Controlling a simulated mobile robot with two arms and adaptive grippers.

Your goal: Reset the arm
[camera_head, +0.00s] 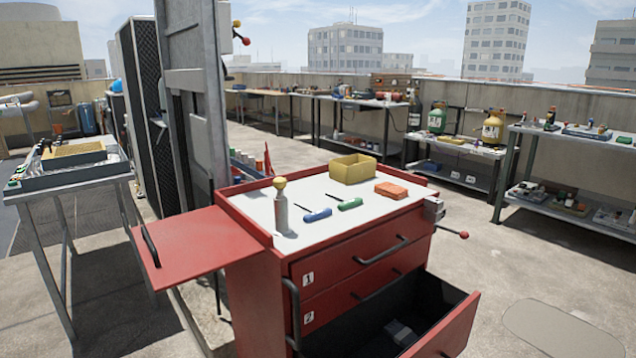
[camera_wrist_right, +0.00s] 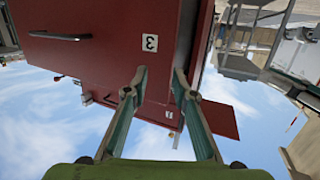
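My right gripper (camera_wrist_right: 160,76) shows in the right wrist view, its two fingers apart with nothing between them. A red front marked 3 (camera_wrist_right: 105,18) with a dark handle (camera_wrist_right: 60,36) fills the upper left of that view, beyond the fingers. I cannot tell whether a finger touches it. The head view shows neither gripper. There the red tool cabinet (camera_head: 268,298) stands in the middle, with drawers 1 (camera_head: 345,266) and 2 (camera_head: 340,303) shut. A lower drawer (camera_head: 445,330) is pulled out, with a grey object (camera_head: 400,333) inside.
The cabinet top holds a yellow bin (camera_head: 352,170), an orange block (camera_head: 391,190), blue (camera_head: 318,215) and green (camera_head: 350,204) screwdrivers, and a grey bottle (camera_head: 281,210). A red side shelf (camera_head: 195,245) juts left. Left is a metal table (camera_head: 75,182); right, a shelf rack (camera_head: 570,213). Floor front right is clear.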

